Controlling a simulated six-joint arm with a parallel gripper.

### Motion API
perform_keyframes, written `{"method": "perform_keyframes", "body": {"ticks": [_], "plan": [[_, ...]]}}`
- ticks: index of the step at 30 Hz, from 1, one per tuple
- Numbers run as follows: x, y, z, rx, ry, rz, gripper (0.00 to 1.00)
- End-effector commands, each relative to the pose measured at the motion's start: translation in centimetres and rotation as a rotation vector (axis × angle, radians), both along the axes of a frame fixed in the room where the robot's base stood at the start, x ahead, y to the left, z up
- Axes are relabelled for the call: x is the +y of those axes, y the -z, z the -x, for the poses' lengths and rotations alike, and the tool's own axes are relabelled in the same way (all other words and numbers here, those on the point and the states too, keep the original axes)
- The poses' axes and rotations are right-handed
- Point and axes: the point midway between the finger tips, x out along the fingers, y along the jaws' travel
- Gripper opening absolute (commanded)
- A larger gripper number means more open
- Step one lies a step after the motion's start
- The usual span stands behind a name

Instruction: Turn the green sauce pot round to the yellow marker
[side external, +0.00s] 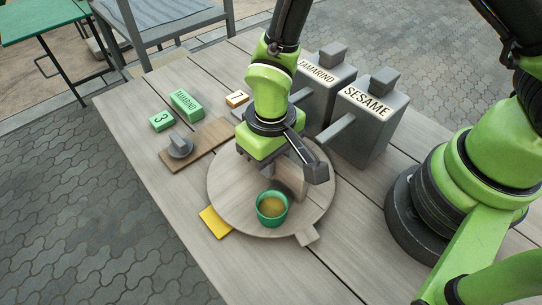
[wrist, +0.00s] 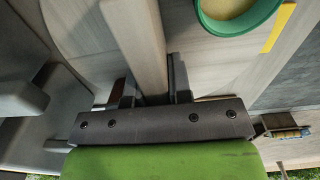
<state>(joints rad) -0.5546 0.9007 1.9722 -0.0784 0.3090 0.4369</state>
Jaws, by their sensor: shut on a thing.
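The green sauce pot (side external: 272,221) stands upright near the front edge of a round wooden turntable (side external: 230,198), with brownish sauce inside. Part of the pot also shows at the top of the wrist view (wrist: 204,22). The flat yellow marker (side external: 215,222) lies on the table just outside the turntable's left front edge, left of the pot; a strip of it shows in the wrist view (wrist: 279,28). My gripper (wrist: 153,90) is shut on an upright wooden post (wrist: 138,45) on the turntable, behind the pot. In the side view the arm partly hides the post (side external: 291,182).
Grey dispensers labelled TAMARIND (side external: 320,85) and SESAME (side external: 360,120) stand behind and right. A wooden board (side external: 203,143) with a grey knob (side external: 180,146) and green blocks (side external: 187,104) lie left. A wooden tab (side external: 307,236) sticks out at the turntable's front right. The front-left table is clear.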

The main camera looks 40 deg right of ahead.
Motion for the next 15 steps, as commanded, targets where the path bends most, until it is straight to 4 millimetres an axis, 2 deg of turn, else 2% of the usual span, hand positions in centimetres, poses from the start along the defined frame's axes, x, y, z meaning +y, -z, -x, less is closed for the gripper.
{"method": "perform_keyframes", "body": {"ticks": [15], "plan": [[-0.11,-0.04,0.18,0.007,0.263,0.004,0.00]]}}
